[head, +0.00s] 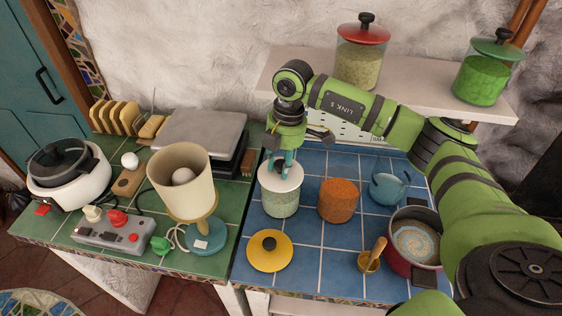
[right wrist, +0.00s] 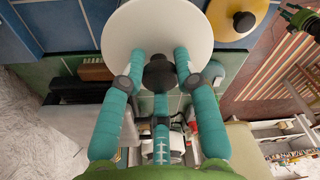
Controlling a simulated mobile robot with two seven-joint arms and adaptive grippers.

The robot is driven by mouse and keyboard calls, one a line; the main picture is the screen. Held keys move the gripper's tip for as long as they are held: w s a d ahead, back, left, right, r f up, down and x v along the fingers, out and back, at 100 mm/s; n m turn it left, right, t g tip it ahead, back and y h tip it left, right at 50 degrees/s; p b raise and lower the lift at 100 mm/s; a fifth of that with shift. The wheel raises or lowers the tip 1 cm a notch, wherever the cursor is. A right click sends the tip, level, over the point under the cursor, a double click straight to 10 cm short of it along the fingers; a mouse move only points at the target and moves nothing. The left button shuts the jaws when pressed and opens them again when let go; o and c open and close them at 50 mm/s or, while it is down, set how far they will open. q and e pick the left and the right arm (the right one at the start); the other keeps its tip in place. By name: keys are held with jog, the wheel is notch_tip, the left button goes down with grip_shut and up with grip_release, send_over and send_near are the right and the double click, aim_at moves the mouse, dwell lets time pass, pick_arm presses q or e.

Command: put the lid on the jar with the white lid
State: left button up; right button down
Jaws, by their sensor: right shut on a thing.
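My right gripper (head: 283,163) is shut on the black knob (right wrist: 159,73) of the white lid (head: 268,178). Its teal fingers close around the knob, and the lid fills the top middle of the right wrist view (right wrist: 150,28). In the head view the lid lies level over the mouth of a clear jar (head: 281,205) with pale speckled contents. I cannot tell whether the lid rests on the rim or is slightly above it. A green and dark part at the right wrist view's upper right edge may be my left gripper (right wrist: 300,18), small and unclear.
An orange-filled jar (head: 338,201) stands close right. A yellow lid (head: 270,262) lies in front on the blue tiles. A blue teapot (head: 388,188), red pot (head: 412,262) and small mortar (head: 369,262) stand farther right. A cream lamp (head: 181,185) stands left. Lidded jars (head: 358,65) occupy the shelf.

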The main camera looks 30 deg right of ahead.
jog(key=shift+f, duration=0.25)
dwell(0.7)
jog(key=shift+c, duration=1.8)
grip_release()
jog(key=shift+r+p, duration=2.5)
jog(key=shift+r, duration=1.05)
jog(key=shift+f, duration=0.15)
